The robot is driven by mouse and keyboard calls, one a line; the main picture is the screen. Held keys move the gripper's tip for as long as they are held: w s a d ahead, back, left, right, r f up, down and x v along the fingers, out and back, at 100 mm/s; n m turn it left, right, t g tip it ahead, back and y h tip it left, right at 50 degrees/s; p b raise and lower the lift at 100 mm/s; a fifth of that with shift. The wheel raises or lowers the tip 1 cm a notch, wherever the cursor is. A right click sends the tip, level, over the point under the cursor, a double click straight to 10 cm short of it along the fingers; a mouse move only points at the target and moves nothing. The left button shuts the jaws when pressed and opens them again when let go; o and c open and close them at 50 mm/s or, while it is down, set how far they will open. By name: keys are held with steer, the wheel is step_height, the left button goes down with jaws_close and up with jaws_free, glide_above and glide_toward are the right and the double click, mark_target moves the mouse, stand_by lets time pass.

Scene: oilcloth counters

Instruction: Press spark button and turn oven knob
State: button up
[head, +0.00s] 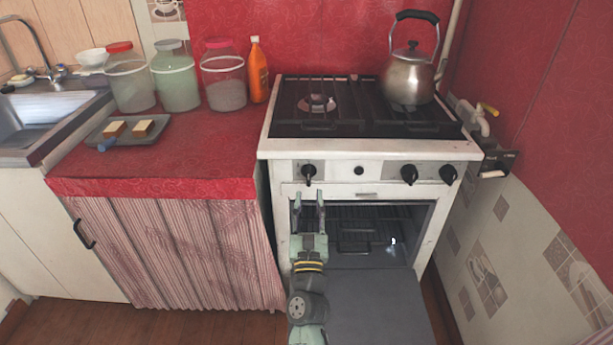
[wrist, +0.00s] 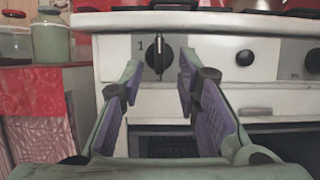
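The white stove (head: 270,148) has a row of controls along its front panel. A black knob (head: 309,172) is at the left; in the wrist view this knob (wrist: 159,54) has a "1" to its left and its grip bar upright. A small round black button (head: 359,170) is right of it; it also shows in the wrist view (wrist: 245,58). Two more black knobs (head: 409,174) and (head: 447,174) are at the right. My gripper (head: 308,198) is open and empty, its fingers pointing at the panel just below the left knob in the head view. No contact is visible.
The oven door (head: 375,305) hangs open below, with a rack inside. A kettle (head: 408,80) stands on the right back burner. The counter (head: 180,165) at left holds jars, an orange bottle (head: 257,72) and a tray (head: 130,138). A pipe valve (head: 480,120) is at right.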

mark_target(308, 181)
steer(key=p+x, duration=0.1)
steer(key=x, duration=0.5)
steer(key=shift+a, duration=0.1)
jaws_close()
stand_by(0.3)
